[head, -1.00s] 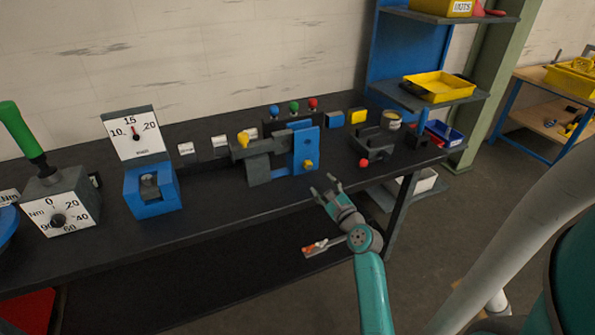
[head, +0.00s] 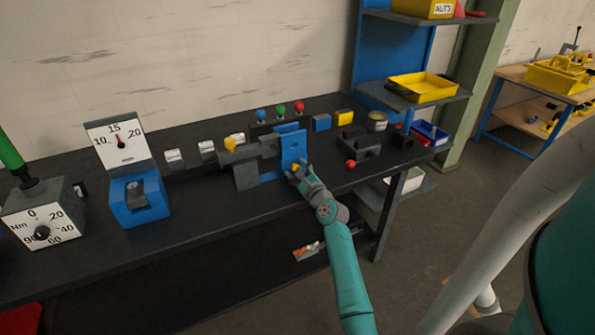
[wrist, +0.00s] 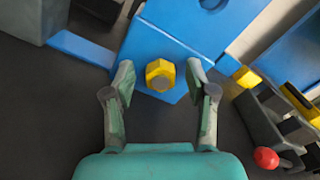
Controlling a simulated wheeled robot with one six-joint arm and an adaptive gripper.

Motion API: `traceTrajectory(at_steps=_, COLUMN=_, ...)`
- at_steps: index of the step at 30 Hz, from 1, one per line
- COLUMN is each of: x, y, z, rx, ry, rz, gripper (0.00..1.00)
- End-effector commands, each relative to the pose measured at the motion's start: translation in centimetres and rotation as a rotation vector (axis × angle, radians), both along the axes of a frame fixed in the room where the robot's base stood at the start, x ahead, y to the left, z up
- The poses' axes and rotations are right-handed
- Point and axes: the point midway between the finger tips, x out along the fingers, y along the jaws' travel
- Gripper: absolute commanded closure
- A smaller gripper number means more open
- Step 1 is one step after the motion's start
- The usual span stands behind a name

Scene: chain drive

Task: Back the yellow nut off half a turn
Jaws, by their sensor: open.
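The yellow nut (wrist: 160,75) sits on the face of a blue block (wrist: 166,30) in the wrist view, with a grey stud end in its middle. In the head view the nut (head: 295,167) shows low on the upright blue block (head: 291,147), partly behind my fingers. My gripper (wrist: 160,80) is open, with one finger on each side of the nut and a visible gap on both sides. In the head view my gripper (head: 299,172) is at the block's front face.
A grey fixture (head: 246,165) stands left of the blue block. A red ball knob (wrist: 265,158) on a dark bracket is close on the right; it also shows in the head view (head: 350,163). Gauges stand further left. The bench front is clear.

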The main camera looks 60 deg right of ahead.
Motion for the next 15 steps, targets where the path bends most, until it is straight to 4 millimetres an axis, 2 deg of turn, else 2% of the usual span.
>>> traceTrajectory(at_steps=5, x=0.00, y=0.01, z=-0.01, rx=0.000, ry=0.000, rz=0.000, gripper=0.44)
traceTrajectory(at_steps=9, x=-0.02, y=0.01, z=0.00, rx=0.000, ry=0.000, rz=0.000, gripper=0.79)
traceTrajectory(at_steps=12, x=-0.01, y=0.02, z=-0.01, rx=0.000, ry=0.000, rz=0.000, gripper=1.00)
traceTrajectory(at_steps=15, x=-0.01, y=0.02, z=-0.01, rx=0.000, ry=0.000, rz=0.000, gripper=1.00)
